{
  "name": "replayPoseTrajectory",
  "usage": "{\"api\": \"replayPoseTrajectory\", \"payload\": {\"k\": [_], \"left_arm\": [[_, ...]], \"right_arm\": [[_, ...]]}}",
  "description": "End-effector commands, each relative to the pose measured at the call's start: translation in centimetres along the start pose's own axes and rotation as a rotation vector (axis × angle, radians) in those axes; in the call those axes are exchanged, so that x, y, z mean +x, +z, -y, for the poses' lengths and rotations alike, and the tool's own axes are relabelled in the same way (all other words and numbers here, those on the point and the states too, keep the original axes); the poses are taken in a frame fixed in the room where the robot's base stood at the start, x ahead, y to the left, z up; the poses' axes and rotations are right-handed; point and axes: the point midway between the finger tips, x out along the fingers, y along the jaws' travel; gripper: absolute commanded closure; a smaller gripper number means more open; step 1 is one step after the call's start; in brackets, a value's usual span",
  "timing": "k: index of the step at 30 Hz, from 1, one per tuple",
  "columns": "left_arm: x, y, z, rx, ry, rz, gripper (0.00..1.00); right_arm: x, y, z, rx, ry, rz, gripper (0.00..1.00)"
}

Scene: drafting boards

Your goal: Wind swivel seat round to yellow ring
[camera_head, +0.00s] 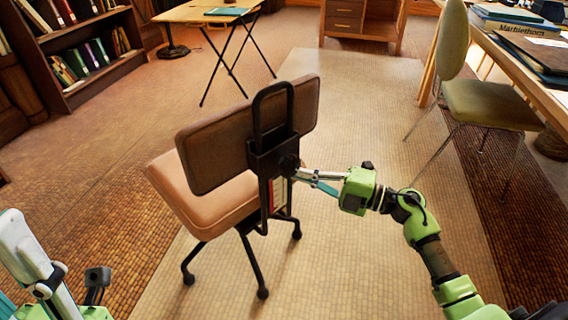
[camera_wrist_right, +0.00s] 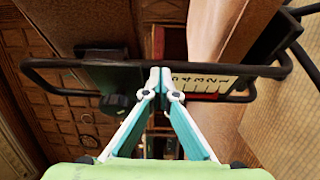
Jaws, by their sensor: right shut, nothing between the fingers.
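The swivel seat (camera_head: 215,204) is a brown upholstered chair on black legs, its backrest (camera_head: 225,145) towards me. A black looped frame (camera_head: 257,105) stands behind the backrest. A pale scale (camera_head: 279,190) with a red part sits low on this frame; its numbers show in the right wrist view (camera_wrist_right: 205,85). My right gripper (camera_head: 301,174) is shut and empty at the frame's right side. In the right wrist view its fingertips (camera_wrist_right: 160,76) meet the black bar (camera_wrist_right: 75,64); contact is unclear. My left gripper (camera_head: 28,245) is partly in view at lower left. I cannot make out a yellow ring.
A green chair (camera_head: 490,104) and a desk with books (camera_head: 515,22) stand at right. A folding table (camera_head: 205,12) and a wooden cabinet (camera_head: 345,18) stand behind. A bookcase (camera_head: 90,42) is at upper left.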

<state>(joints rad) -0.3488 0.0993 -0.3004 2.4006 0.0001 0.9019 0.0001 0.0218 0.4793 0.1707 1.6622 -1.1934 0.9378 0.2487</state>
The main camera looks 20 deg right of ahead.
Motion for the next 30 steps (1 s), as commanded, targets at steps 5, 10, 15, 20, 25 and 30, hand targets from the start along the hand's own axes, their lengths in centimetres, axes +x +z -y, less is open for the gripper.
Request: {"api": "replayPoseTrajectory", "payload": {"k": [5, 10, 15, 20, 25, 30], "left_arm": [[-1.4, 0.3, 0.0, 0.000, 0.000, 0.002, 0.60], [-2.1, 0.6, 0.0, 0.001, 0.002, 0.003, 0.60], [-1.8, 0.8, -0.1, 0.002, 0.010, -0.007, 0.60], [-1.5, 0.7, -0.1, 0.002, 0.015, -0.016, 0.60], [-1.3, 0.5, -0.1, 0.003, 0.014, -0.024, 0.60], [-1.2, 0.4, -0.1, 0.003, 0.012, -0.026, 0.60]], "right_arm": [[3.7, 0.6, -0.5, -0.006, 0.015, -0.001, 1.00], [5.0, 2.0, -0.4, -0.004, 0.012, 0.000, 1.00], [5.7, 2.6, -0.4, -0.003, 0.010, -0.001, 1.00], [5.9, 2.7, -0.4, -0.001, 0.007, -0.002, 1.00], [5.9, 2.7, -0.3, -0.001, 0.006, -0.002, 1.00], [5.8, 2.7, -0.2, -0.001, 0.005, -0.002, 1.00]]}}
